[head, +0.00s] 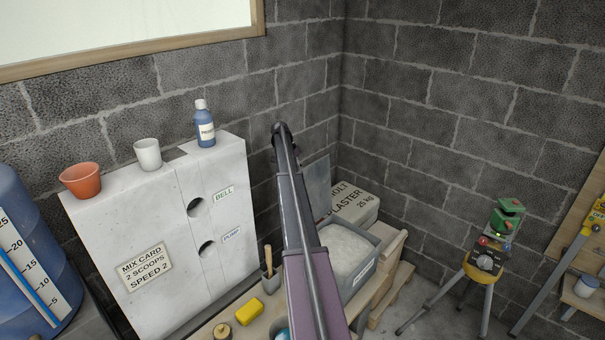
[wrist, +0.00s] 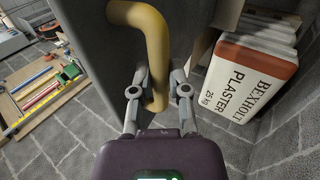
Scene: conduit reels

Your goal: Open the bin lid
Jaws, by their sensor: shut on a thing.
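The bin (head: 365,272) is a grey open-topped box of white powder on the bench in the head view, partly behind my arm. Its grey lid (head: 318,186) stands raised, close to upright, at the bin's back left edge. In the wrist view the lid's dark grey face (wrist: 95,55) fills the upper middle. A bent yellow handle (wrist: 153,35) stands out from it. My gripper (wrist: 160,82) is shut on the handle's lower end, one finger on each side. In the head view my arm hides the gripper and handle.
A plaster bag (head: 352,203) lies behind the bin; it also shows in the wrist view (wrist: 255,75). A white panel (head: 150,240) with a blue bottle (head: 204,125) stands left. A yellow sponge (head: 249,312) and brush pot (head: 269,279) lie near my arm.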

